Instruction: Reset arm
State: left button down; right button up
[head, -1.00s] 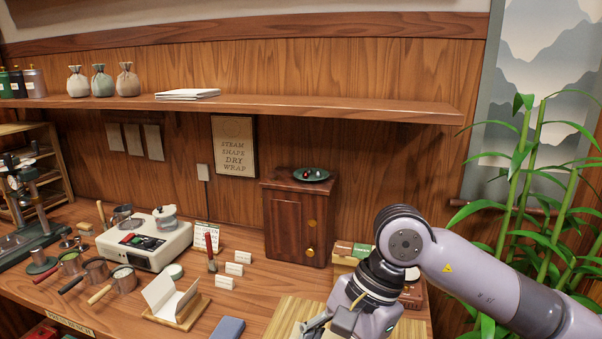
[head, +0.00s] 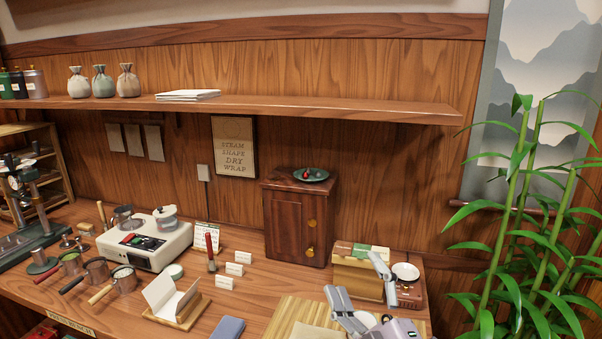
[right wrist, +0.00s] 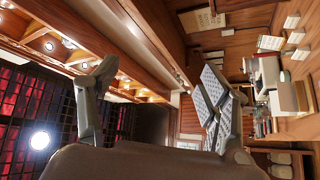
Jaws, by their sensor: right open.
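My right gripper (head: 357,280) is at the lower right of the head view, above the right end of the bench. Its grey fingers point up and stand wide apart, with nothing between them. In the right wrist view, the two fingers of the right gripper (right wrist: 155,78) are also spread and empty. That view looks out tilted over the room, with the bench at its right. My left gripper is in neither view.
The bench (head: 70,292) carries a white machine (head: 150,245), several handled cups and a folded white card (head: 170,298). A wooden cabinet (head: 297,222) holds a dark dish. Near my gripper are a wooden box (head: 358,278) and a small white dish (head: 405,271). Bamboo (head: 525,220) stands at right.

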jog(key=s+d+f+m+g+h, duration=0.2)
jog(key=s+d+f+m+g, duration=0.1)
jog(key=f, duration=0.5)
jog(key=s+d+f+m+g+h, duration=0.2)
jog(key=d+f+m+g, duration=0.15)
jog(key=f, duration=0.35)
jog(key=s+d+f+m+g+h, duration=0.3)
jog(key=f, duration=0.5)
jog(key=s+d+f+m+g, duration=0.1)
jog(key=s+f+m+g, duration=0.1)
jog(key=s+f+g, duration=0.5)
jog(key=s+d+f+m+g, duration=0.15)
jog(key=s+f, duration=0.35)
jog(key=s, duration=0.6)
notch_tip(320, 180, down, 27)
jog(key=s, duration=0.2)
jog(key=s+d+f+g, duration=0.1)
jog(key=s+d+f, duration=0.1)
jog(key=s+f, duration=1.2)
jog(key=shift+s+d+g, duration=0.15)
jog(key=shift+s+g, duration=0.25)
jog(key=shift+s, duration=0.4)
